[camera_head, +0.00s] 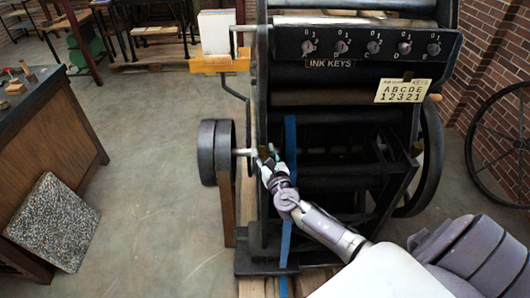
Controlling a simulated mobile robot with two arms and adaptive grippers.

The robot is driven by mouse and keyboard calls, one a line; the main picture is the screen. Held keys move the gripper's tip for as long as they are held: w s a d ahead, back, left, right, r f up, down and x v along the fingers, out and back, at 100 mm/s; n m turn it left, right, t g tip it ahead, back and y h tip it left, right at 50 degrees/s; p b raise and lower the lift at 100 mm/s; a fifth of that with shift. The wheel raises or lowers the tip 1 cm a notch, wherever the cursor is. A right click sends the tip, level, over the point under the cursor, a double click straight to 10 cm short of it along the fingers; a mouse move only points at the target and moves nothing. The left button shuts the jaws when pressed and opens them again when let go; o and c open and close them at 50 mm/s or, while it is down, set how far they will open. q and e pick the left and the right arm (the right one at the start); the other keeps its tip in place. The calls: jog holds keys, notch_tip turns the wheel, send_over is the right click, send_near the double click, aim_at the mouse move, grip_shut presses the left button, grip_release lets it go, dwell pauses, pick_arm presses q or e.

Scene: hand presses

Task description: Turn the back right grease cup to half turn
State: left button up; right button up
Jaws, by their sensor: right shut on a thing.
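My right gripper (267,160) reaches in from the lower right to the left side frame of the black press (345,72). Its fingers are shut on a small brass-brown piece, which I take to be the grease cup (264,152), beside the inner end of the short shaft (242,152). The fingers hide most of the cup, and its turn angle cannot be read. No other grease cup shows clearly. My left gripper is not in view.
A blue strip (290,135) runs down the press close to my right wrist. Black pulleys (216,152) stand left of the frame, and a flywheel (430,150) is on the right.

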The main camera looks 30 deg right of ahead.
jog(key=shift+h, duration=0.3)
jog(key=m+g+h, duration=0.1)
jog(key=m+h, duration=0.1)
jog(key=h, duration=0.1)
jog(key=shift+w+a+m+g+p, duration=0.1)
jog(key=shift+a+m+g+p, duration=0.1)
jog(key=shift+m+g+p, duration=0.2)
jog(key=shift+a+m+g+h+b, duration=0.1)
jog(key=shift+m+g+h+b, duration=0.5)
jog(key=shift+m+g+h, duration=1.1)
jog(key=shift+h, duration=0.5)
jog(key=o, duration=1.1)
jog(key=shift+o, duration=0.2)
jog(key=v, duration=1.2)
jog(key=shift+f, duration=0.15)
